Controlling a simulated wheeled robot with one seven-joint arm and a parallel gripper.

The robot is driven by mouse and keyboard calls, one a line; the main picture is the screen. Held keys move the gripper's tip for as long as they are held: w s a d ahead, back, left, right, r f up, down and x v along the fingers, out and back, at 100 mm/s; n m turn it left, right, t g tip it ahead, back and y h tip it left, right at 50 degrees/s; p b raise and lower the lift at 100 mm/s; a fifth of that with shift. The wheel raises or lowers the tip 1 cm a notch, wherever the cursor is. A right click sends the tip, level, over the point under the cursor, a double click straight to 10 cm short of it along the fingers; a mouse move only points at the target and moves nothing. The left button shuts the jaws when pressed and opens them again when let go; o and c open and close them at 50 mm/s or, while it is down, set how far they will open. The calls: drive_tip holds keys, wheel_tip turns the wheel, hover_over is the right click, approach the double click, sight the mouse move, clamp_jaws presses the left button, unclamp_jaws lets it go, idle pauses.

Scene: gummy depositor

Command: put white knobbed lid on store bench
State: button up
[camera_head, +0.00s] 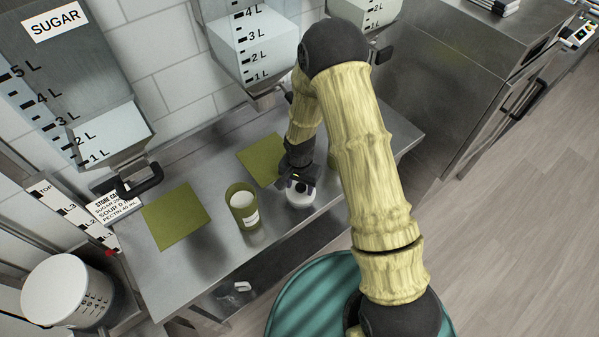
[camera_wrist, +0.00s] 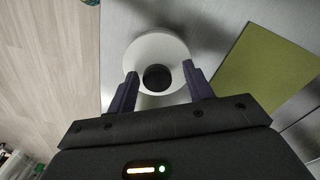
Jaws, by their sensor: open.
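The white knobbed lid (camera_head: 299,198) is on the steel bench (camera_head: 196,261), near its front edge in the head view; I cannot tell whether anything lies under it. In the wrist view the lid (camera_wrist: 157,46) is a round white disc with a dark knob (camera_wrist: 157,78). My gripper (camera_wrist: 159,76) is open, with one finger on each side of the knob. It does not visibly grip it. In the head view my gripper (camera_head: 300,181) is right over the lid and hides part of it.
An olive cup (camera_head: 241,217) with white contents stands left of the lid. Olive mats lie at left (camera_head: 175,216) and behind the lid (camera_head: 258,158). Hoppers, including the sugar hopper (camera_head: 68,62), hang above the bench. A white bucket (camera_head: 68,290) stands at lower left.

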sight(300, 186)
wheel_tip(300, 186, up, 12)
drive_tip(key=b, duration=0.3)
drive_tip(key=shift+f, duration=0.1)
idle(0.6)
drive_tip(key=s+d+r+n+t, duration=0.2)
drive_tip(key=s+d+r+n, duration=0.3)
drive_tip(key=s+d+r, duration=0.4)
drive_tip(key=s+d, duration=0.3)
drive_tip(key=shift+r+t, duration=0.3)
drive_tip(key=shift+d, duration=0.1)
